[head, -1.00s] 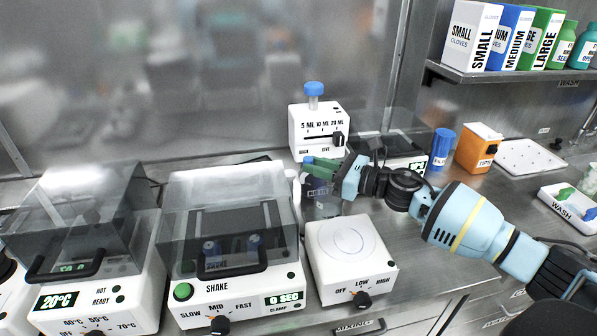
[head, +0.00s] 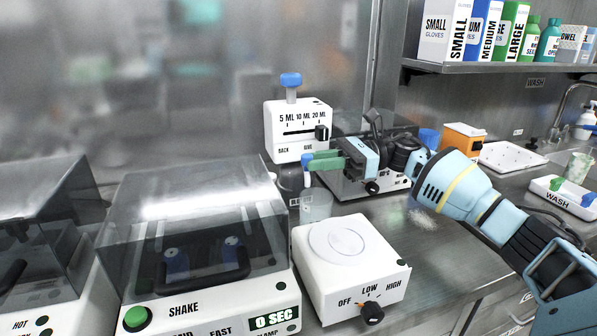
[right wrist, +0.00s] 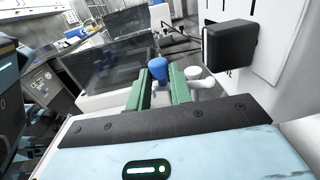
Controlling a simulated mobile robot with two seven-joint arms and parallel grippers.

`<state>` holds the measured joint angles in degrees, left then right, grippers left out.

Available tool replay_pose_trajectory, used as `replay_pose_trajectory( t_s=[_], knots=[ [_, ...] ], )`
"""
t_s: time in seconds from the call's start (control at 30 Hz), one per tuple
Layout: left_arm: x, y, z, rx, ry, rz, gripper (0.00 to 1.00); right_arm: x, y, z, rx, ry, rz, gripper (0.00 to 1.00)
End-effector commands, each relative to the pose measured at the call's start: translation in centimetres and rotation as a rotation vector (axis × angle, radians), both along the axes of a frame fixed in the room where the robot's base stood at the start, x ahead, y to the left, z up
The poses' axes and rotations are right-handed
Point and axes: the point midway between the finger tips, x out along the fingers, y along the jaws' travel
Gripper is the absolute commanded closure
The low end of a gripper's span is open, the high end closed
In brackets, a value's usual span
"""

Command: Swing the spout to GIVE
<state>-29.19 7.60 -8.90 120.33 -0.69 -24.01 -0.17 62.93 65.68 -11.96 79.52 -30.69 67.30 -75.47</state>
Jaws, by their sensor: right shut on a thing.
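The white dispenser (head: 298,125) stands at the back wall, with a blue knob on top, a black volume slider and the labels BACK and GIVE low on its front. Its white spout with a blue end (head: 306,160) sits just under the GIVE label. My right gripper (head: 322,161) reaches in from the right, its green fingers shut on the spout's blue end. In the right wrist view, the blue end (right wrist: 157,69) shows between the fingers, with a white curved part (right wrist: 203,82) beside them. The fingers partly hide the spout. My left gripper is not in view.
A clear beaker (head: 315,206) stands below the spout. A white plate device (head: 350,258) with an OFF/LOW/HIGH knob is in front. The lidded shaker (head: 195,245) is at left. An orange box (head: 462,143) and white tray (head: 507,157) are at right.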

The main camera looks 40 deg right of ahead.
Motion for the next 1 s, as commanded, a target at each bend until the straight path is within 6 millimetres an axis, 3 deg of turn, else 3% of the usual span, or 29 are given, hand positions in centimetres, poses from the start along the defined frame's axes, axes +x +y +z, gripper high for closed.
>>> replay_pose_trajectory(
  t_s=[0.53,0.57,0.6,1.0],
  knots=[
    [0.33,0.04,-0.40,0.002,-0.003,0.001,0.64,-0.47,-0.62,0.02,0.000,0.001,0.011,1.00],
    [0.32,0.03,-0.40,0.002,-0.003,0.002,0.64,-0.47,-0.62,0.02,0.000,0.001,0.011,0.77],
    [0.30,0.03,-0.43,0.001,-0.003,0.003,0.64,-0.46,-0.63,0.02,0.000,0.001,0.011,0.71],
    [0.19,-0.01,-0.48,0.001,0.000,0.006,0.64,-0.45,-0.62,0.53,0.000,-0.002,0.010,0.70]
  ],
)
